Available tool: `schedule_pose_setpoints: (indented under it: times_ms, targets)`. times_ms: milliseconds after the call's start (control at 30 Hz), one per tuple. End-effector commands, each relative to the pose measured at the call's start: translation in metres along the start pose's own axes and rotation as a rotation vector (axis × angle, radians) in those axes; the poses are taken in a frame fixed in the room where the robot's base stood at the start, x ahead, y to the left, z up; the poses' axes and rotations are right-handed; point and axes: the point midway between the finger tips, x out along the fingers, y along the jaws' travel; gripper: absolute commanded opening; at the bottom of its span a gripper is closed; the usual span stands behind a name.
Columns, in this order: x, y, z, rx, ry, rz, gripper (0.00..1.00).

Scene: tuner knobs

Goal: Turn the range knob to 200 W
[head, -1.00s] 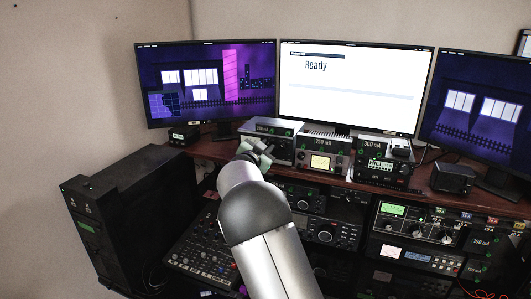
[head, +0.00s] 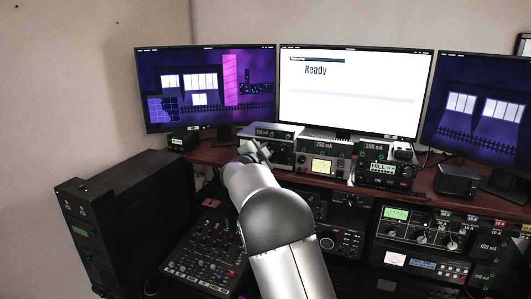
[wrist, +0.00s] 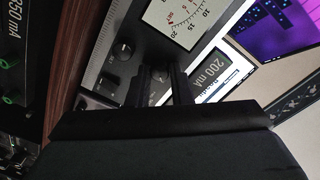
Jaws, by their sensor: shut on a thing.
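A grey metal meter unit (head: 282,150) stands at the left of the shelf in the head view, partly hidden by my gripper (head: 254,150). In the wrist view its white dial (wrist: 184,20) and dark front show tilted. My gripper (wrist: 162,72) has its two dark fingers on either side of a small dark knob (wrist: 159,92) below the dial, and is shut on it. The knob's markings and pointer are too dark to read, so I cannot tell its setting. Another black knob (wrist: 123,49) with a light pointer line sits beside it, free. A label (wrist: 208,72) reading 200 mA is at the right.
Monitors (head: 352,90) rise behind. A mixer (head: 205,245), radios and a black tower (head: 125,215) lie below and left.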

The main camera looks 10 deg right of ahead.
Motion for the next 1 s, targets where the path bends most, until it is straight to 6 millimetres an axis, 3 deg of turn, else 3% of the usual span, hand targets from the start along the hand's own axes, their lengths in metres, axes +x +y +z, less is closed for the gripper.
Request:
schedule_pose_setpoints:
  times_ms: [233, 267, 300, 333, 700, 867, 1000]
  targets:
    - [0.0, 0.0, 0.001, 0.0, -0.001, 0.001, 0.0]
    - [0.0, 0.0, 0.001, 0.0, -0.001, 0.001, 0.28]
    - [0.0, 0.0, 0.0, 0.0, -0.001, 0.001, 0.39]
    - [0.0, 0.0, 0.0, 0.0, -0.001, 0.001, 0.41]
    - [-0.007, 0.0, 0.001, -0.001, -0.001, 0.0, 0.41]
    - [-0.033, 0.001, 0.002, 0.0, -0.003, -0.002, 0.41]
    - [-0.067, 0.001, 0.002, 0.0, -0.004, -0.002, 0.41]
